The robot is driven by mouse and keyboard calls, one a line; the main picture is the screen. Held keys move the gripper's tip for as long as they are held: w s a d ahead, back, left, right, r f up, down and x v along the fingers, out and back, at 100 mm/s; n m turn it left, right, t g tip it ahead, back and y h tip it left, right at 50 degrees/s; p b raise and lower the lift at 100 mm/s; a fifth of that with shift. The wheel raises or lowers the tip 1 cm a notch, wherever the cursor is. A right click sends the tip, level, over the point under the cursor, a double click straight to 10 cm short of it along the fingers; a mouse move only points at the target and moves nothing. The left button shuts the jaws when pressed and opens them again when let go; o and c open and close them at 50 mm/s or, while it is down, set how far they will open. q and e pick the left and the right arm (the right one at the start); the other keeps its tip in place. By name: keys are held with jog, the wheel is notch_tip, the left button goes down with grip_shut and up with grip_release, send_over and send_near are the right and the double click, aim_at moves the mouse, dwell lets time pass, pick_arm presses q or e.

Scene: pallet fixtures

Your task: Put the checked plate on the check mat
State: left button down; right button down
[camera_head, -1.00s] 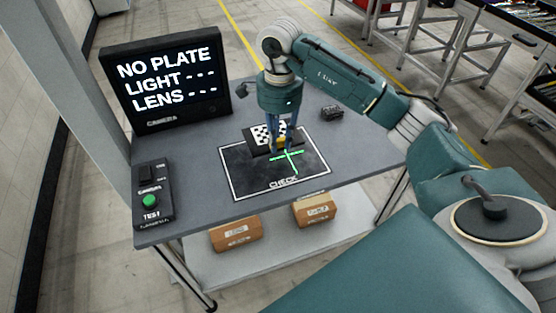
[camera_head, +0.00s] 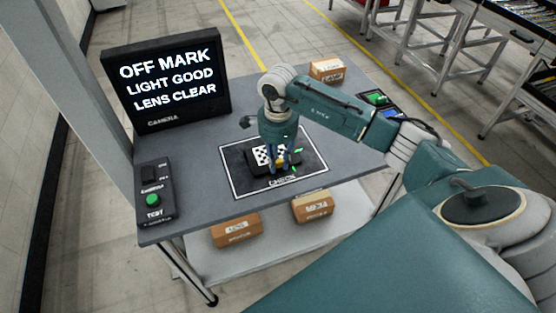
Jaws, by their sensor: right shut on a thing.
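The checked plate (camera_head: 261,154), a dark block with a black-and-white checker pattern, is over the black check mat (camera_head: 236,178) with its white outline. My right gripper (camera_head: 279,171) points down from above and is shut on the plate near its right side. I cannot tell whether the plate touches the mat. The screen (camera_head: 167,77) reads "OFF MARK, LIGHT GOOD, LENS CLEAR". My left gripper is not in view.
A control box (camera_head: 153,192) with a green button stands at the table's left front. A cardboard box (camera_head: 327,70) and a dark device with green and blue parts (camera_head: 377,99) are at the back right. Boxes lie on the lower shelf (camera_head: 270,250).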

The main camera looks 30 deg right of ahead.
jog(key=c, duration=1.5)
grip_release()
jog(key=shift+f, duration=0.1)
jog(key=shift+r, duration=0.4)
jog(key=shift+r+b, duration=2)
jog(key=shift+r, duration=3.75)
